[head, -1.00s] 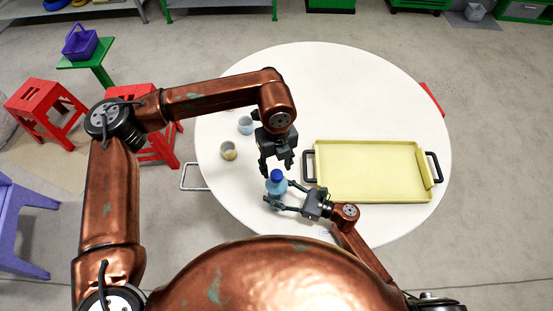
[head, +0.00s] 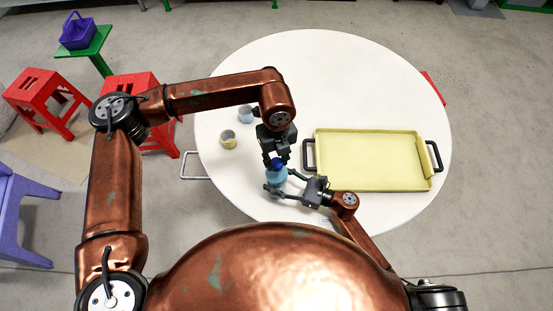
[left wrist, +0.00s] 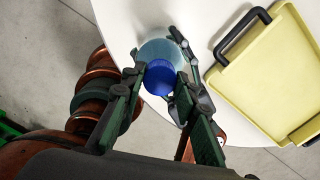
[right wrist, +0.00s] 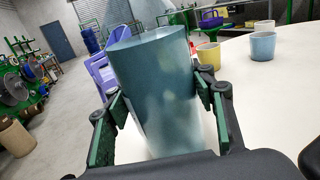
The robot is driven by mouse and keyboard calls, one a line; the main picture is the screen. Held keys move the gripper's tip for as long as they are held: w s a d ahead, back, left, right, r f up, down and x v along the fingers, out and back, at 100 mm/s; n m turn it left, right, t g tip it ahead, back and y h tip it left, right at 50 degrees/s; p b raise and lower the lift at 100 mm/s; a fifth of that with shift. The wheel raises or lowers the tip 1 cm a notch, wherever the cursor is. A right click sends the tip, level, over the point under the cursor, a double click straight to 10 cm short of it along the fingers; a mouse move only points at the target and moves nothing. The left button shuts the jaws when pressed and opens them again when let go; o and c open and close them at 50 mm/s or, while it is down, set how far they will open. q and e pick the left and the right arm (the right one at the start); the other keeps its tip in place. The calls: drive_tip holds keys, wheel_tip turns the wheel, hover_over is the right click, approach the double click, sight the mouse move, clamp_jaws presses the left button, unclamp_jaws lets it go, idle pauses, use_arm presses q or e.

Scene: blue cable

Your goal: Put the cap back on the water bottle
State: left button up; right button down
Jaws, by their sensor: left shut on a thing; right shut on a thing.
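The light blue water bottle (head: 276,179) stands near the front edge of the round white table. My right gripper (head: 280,186) is shut around its body from the right; the right wrist view shows the bottle (right wrist: 155,90) between both fingers. The dark blue cap (head: 278,164) is over the bottle's top. My left gripper (head: 278,158) comes down from above and is shut on the cap; the left wrist view shows the cap (left wrist: 160,77) between the fingers, in front of the bottle (left wrist: 163,48). I cannot tell whether the cap is seated. It does not show in the right wrist view.
The yellow tray (head: 365,160) with black handles lies right of the bottle. A yellowish cup (head: 229,141) and a bluish cup (head: 245,115) stand on the table's left side. The back of the white table (head: 330,70) is clear. Red stools (head: 133,88) stand left of the table.

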use_arm(q)
clamp_jaws()
drive_tip(key=m, duration=2.3)
drive_tip(key=shift+f, duration=0.1)
drive_tip(key=m, duration=0.6)
drive_tip(key=o, duration=0.8)
unclamp_jaws()
